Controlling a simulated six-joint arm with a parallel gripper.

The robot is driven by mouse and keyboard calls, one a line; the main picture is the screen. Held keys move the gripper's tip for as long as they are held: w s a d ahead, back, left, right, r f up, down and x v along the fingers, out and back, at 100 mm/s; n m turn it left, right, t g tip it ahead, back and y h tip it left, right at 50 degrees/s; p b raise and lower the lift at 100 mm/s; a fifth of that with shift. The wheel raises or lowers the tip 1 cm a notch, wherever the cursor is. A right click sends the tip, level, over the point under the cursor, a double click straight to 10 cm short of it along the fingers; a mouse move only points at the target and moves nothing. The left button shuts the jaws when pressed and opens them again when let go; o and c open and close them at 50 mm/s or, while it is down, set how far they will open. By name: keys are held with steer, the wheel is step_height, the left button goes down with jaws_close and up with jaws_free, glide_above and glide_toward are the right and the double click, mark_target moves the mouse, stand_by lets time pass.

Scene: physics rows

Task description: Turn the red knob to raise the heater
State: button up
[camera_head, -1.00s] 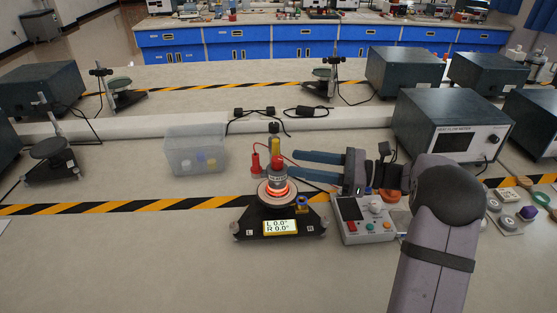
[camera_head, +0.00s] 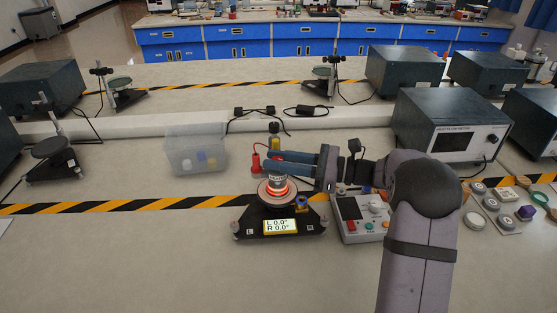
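The heater (camera_head: 277,187) stands upright on a black levelling base, with a glowing orange ring low around it. The base's display (camera_head: 280,227) reads L 0.0° and R 0.0°. My gripper (camera_head: 270,162) reaches in from the right at the heater's top. Its two blue fingers are parted, one on the far side and one on the near side of the red knob (camera_head: 277,156). The fingers hide most of the knob. Whether they touch it is too small to tell. A yellow post with a black top (camera_head: 274,140) shows just behind the fingers.
A control box (camera_head: 362,218) with buttons stands right of the base, under my wrist. Red leads (camera_head: 256,162) are close left of the heater. A clear bin (camera_head: 196,150) is further left. A large meter box (camera_head: 452,125) stands right.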

jaws_close()
steer(key=shift+c, duration=1.3)
jaws_free()
steer(key=shift+g+p, duration=0.3)
steer(key=shift+w+r+n+g, duration=0.1)
steer(key=shift+r+n+g, duration=0.05)
steer(key=shift+n+g, duration=0.35)
steer(key=shift+n+g+y+p, duration=0.4)
steer(key=shift+n+g+p, duration=1.45)
steer(key=shift+g, duration=1.05)
steer(key=o, duration=1.1)
steer(key=shift+c, duration=0.2)
